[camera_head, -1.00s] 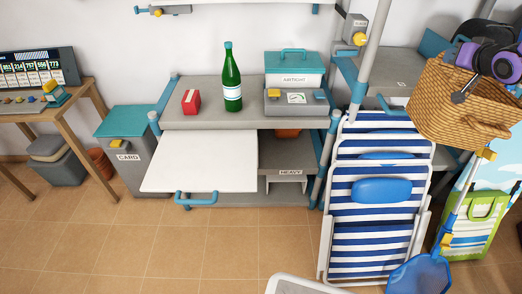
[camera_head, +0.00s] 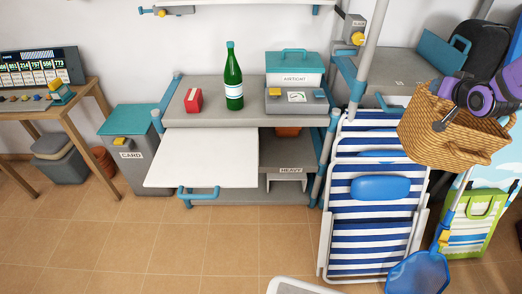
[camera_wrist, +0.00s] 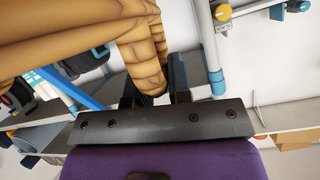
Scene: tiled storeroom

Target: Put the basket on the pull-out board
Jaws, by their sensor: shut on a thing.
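The woven tan basket (camera_head: 455,135) hangs in the air at the right of the head view, in front of the folded chairs and the right-hand shelf. My gripper (camera_wrist: 154,96) is shut on the basket's rim or handle. In the wrist view the wicker (camera_wrist: 145,62) passes between the fingers, and the basket's body fills the upper left. The pull-out board (camera_head: 205,160) is a white panel extended from the left shelf unit, bare on top, with a blue handle (camera_head: 200,193) at its front. The basket is well to the right of the board and apart from it.
Striped folding chairs (camera_head: 368,205) stand between the board and the basket's side. A green bottle (camera_head: 233,82), a red box (camera_head: 193,101) and an AIRTIGHT box (camera_head: 293,70) sit above the board. A blue net (camera_head: 418,275) leans below the basket.

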